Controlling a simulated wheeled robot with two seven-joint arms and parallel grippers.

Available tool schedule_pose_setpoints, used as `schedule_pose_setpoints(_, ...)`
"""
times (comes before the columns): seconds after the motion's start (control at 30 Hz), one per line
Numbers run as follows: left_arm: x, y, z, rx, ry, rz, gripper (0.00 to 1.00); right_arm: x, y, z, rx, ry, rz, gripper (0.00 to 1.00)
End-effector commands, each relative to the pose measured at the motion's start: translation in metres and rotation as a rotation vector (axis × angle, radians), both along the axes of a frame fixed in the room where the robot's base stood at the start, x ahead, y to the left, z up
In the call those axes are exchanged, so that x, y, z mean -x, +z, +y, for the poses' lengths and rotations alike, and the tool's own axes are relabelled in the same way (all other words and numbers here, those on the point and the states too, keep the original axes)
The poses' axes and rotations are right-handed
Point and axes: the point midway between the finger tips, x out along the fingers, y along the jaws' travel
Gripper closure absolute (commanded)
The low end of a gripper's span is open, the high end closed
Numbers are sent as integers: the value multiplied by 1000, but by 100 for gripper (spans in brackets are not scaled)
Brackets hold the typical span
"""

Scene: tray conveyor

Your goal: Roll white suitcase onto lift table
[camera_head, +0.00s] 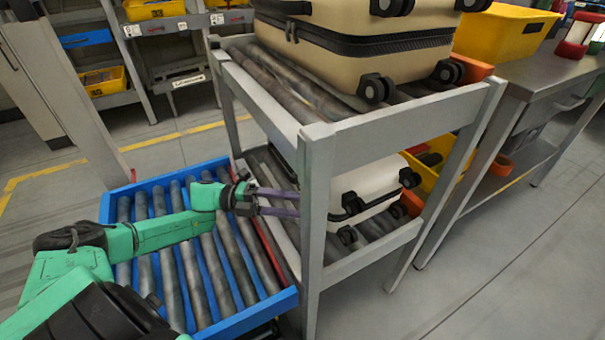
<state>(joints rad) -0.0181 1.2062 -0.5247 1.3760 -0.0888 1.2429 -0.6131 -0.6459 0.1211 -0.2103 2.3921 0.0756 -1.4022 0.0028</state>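The white suitcase (368,190) lies flat on the rollers of the rack's lower shelf, its black wheels facing right and front. A grey rack post hides its left part. The lift table (112,212) is a blue frame with grey rollers, left of the rack and beside its lower shelf; nothing lies on it. My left gripper (284,204) reaches over the table's right side toward the lower shelf. Its two purple fingers are visibly apart, with their tips at or behind the post. I cannot tell whether they touch the suitcase. My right gripper is not in view.
A beige suitcase (330,62) lies on the rack's upper shelf. The rack's posts and upper frame (390,140) stand close around the lower shelf. A workbench (535,80) with a yellow bin (500,35) is at right. Floor is clear at the lower right.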

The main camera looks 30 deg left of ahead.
Motion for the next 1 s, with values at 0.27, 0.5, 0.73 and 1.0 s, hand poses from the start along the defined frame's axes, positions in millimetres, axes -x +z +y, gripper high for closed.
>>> schedule_pose_setpoints(0.27, 0, 0, 0, 0, -1, 1, 39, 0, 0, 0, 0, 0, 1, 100)
schedule_pose_setpoints(0.5, -4, -1, -10, 2, 0, 0, 39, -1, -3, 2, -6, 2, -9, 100)
schedule_pose_setpoints(0.73, -21, -1, -50, 5, -1, -2, 39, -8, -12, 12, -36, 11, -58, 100)
schedule_pose_setpoints(1.0, -42, -1, -100, 5, -1, -1, 39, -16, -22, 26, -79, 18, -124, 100)
